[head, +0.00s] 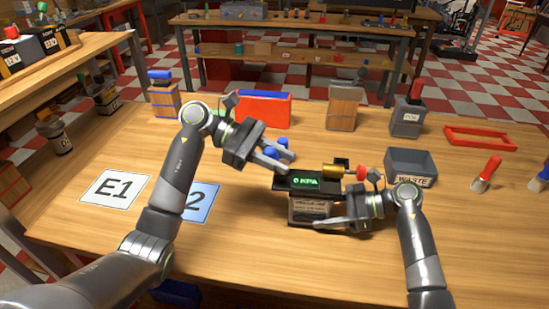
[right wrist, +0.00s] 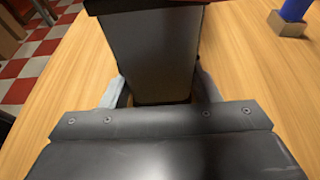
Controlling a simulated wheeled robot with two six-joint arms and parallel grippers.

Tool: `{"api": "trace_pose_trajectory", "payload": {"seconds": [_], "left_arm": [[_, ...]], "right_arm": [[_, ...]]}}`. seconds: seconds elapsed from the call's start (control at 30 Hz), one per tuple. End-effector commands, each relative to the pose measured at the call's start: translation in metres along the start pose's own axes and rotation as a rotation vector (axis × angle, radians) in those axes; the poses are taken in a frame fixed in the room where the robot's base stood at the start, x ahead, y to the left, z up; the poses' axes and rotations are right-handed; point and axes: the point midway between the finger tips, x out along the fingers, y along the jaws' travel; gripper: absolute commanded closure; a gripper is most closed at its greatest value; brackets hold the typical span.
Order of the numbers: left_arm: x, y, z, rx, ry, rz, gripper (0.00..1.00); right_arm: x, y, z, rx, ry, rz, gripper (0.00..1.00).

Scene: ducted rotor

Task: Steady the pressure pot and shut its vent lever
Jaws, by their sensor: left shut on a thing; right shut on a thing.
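The pressure pot (head: 305,205) is a dark box with a pale label and a black top with a green KPA display. It stands upright on the table. A brass cylinder with a red knob (head: 361,173) sticks out at its upper right. My right gripper (head: 322,222) is shut on the pot's lower body; the right wrist view shows the dark body (right wrist: 160,55) between its fingers. My left gripper (head: 276,161) is shut at a blue-knobbed part (head: 281,143), seemingly the vent lever, by the pot's upper left. The fingers partly hide that part.
A grey WASTE bin (head: 410,166) stands right of the pot. A red and blue box (head: 263,110), a wooden container (head: 343,107) and a grey canister (head: 407,118) stand behind. Cards E1 (head: 113,188) and a blue one (head: 200,203) lie left. The front of the table is largely clear.

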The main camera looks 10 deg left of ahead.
Motion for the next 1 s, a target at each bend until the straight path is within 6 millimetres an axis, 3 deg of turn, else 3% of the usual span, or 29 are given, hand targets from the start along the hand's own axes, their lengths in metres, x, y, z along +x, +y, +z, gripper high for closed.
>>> {"api": "trace_pose_trajectory", "payload": {"seconds": [0.5, 1.0], "left_arm": [[0.014, 0.004, 0.002, -0.064, 0.303, -0.051, 1.00], [0.016, 0.004, 0.002, -0.078, 0.349, -0.058, 1.00]], "right_arm": [[0.000, 0.000, 0.000, 0.000, 0.000, 0.001, 0.65], [0.000, 0.000, 0.000, 0.000, -0.001, 0.001, 0.65]]}}
